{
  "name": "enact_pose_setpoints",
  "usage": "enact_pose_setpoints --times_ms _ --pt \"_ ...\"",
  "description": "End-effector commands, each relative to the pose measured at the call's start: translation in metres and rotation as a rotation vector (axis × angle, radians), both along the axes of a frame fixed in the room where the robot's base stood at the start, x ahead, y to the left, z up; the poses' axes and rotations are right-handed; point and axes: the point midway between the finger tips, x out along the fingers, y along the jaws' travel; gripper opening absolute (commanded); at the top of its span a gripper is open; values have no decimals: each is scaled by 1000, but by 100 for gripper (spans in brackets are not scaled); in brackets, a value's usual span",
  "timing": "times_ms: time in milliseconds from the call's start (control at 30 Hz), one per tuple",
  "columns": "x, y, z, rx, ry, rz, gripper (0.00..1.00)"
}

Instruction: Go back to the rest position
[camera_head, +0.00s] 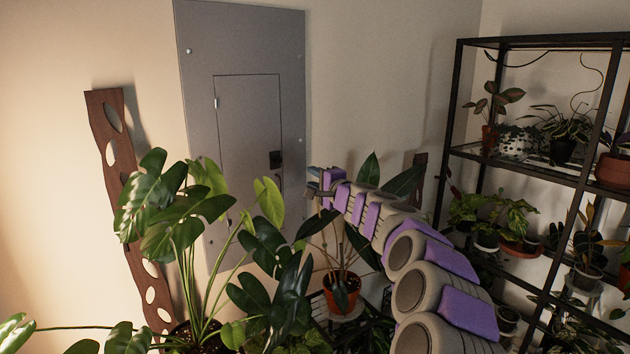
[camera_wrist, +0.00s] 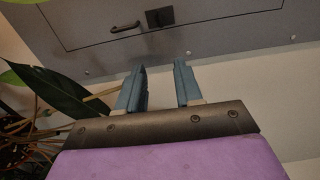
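My gripper (camera_head: 322,183) is at the end of my outstretched arm, among the plants and in front of the grey wall panel (camera_head: 240,35). In the wrist view its two blue fingers (camera_wrist: 160,88) stand apart with nothing between them. The panel's small door (camera_head: 247,120) looks closed in the head view. Its black latch and handle (camera_wrist: 142,22) show at the top of the wrist view, beyond the fingertips. The gripper appears clear of the panel.
A large potted monstera (camera_head: 185,215) stands at the left front. A dark-leaved plant in an orange pot (camera_head: 341,292) is under my arm. A black metal shelf (camera_head: 520,170) with several plants is on the right. A perforated wooden board (camera_head: 108,160) leans on the wall at left.

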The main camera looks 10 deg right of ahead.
Motion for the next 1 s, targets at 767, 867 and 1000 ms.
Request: enact_pose_setpoints --times_ms 767,867,1000 --pt "-235 219 -50 -535 200 684 35" --pt "-295 229 -82 -663 281 795 35" --pt "-378 220 -130 -841 421 919 35"
